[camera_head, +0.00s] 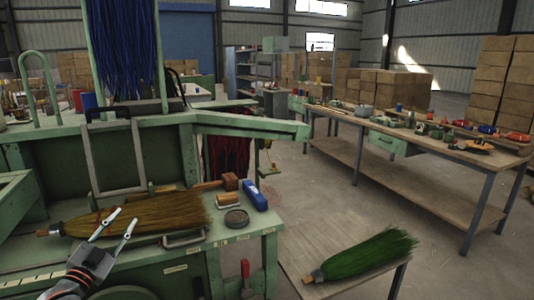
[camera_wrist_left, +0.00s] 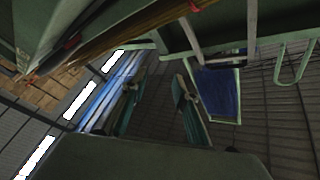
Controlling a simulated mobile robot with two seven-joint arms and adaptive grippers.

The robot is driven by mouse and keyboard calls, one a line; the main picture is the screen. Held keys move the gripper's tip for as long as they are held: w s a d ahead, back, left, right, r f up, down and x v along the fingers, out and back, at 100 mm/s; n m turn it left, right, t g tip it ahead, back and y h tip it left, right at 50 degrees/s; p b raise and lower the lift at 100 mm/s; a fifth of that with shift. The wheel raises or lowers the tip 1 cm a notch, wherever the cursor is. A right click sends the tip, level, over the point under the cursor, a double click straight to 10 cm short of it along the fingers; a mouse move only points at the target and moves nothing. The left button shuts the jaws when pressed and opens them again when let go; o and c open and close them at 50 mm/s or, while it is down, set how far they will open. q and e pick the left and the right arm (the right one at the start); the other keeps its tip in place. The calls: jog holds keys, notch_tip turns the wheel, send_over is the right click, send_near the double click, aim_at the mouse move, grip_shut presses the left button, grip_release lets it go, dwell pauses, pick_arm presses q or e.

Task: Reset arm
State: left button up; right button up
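My left gripper (camera_head: 127,214) is open at the lower left of the head view. Its two fingers are apart with nothing between them; they also show apart in the left wrist view (camera_wrist_left: 157,100). The fingertips overlap the brown straw broom (camera_head: 170,212) in the head view; I cannot tell whether they touch it. The brown broom lies on the green workbench (camera_head: 228,242), its handle end to the left. My right gripper is in neither view.
A green broom (camera_head: 368,254) lies on a low table at the lower right. A blue block (camera_head: 255,195) and a dark round tin (camera_head: 236,219) sit near the workbench's right edge. A metal frame (camera_head: 137,155) stands behind the broom. A long tool-covered table (camera_head: 430,152) stands further right, with open floor before it.

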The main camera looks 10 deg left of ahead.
pick_arm(q)
jog(key=s+d+f+m+g+h, duration=0.1)
jog(key=s+d+f+g, duration=0.2)
jog(key=s+d+f, duration=0.5)
jog(key=s+d+f+g+h, duration=0.1)
jog(key=s+d+f+g, duration=0.2)
jog(key=f, duration=1)
jog(key=s+d+f+g, duration=0.35)
jog(key=s+f, duration=0.35)
jog(key=s, duration=0.3)
jog(key=s+d+f+g, duration=0.2)
jog(key=s+d+f, duration=0.4)
jog(key=s, duration=0.4)
jog(key=w+d+n+t, duration=0.1)
jog(key=d+n, duration=0.4)
jog(key=d, duration=0.6)
